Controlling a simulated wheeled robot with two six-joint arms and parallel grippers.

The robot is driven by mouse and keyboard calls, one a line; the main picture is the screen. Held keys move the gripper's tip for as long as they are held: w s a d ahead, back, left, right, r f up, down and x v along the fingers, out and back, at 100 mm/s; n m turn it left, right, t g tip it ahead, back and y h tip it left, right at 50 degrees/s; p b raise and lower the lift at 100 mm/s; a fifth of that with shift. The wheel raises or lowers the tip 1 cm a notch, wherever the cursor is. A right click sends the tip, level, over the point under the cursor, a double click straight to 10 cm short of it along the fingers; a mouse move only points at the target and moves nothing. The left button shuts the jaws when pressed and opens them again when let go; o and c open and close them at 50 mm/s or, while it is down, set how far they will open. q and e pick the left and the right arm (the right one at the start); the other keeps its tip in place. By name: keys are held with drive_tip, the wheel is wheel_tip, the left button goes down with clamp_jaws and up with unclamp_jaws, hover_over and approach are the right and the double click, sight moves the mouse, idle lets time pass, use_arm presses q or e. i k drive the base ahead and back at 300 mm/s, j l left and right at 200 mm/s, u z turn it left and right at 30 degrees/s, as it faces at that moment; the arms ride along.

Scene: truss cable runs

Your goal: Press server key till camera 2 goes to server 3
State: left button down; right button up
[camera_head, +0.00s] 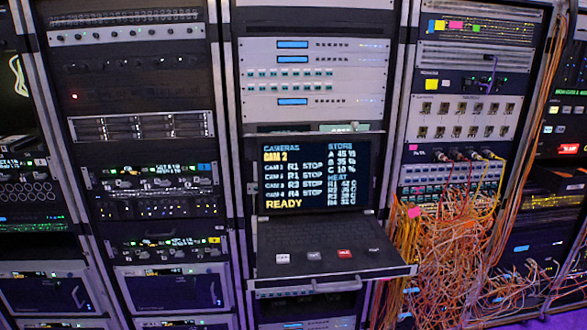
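A console screen (314,178) stands upright in the middle rack. It shows CAM 2 in yellow under CAMERAS and READY in yellow at the bottom. Several camera rows each end in STOP; the second row seems to read R1, but its small text is hard to read. Neither gripper is in view.
The drawer juts out from the rack, with a handle (337,286) below its front edge. A tangle of orange cables (440,250) hangs close to its right. A rack of servers (140,128) stands to the left. The space above the keys is clear.

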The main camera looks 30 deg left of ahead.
sight(313, 257)
drive_tip(key=i+l+u, duration=0.25)
drive_tip(key=i+l, duration=0.15)
drive_tip(key=i+l+u, duration=0.45)
drive_tip(key=i+l, duration=0.15)
drive_tip(key=l, duration=0.35)
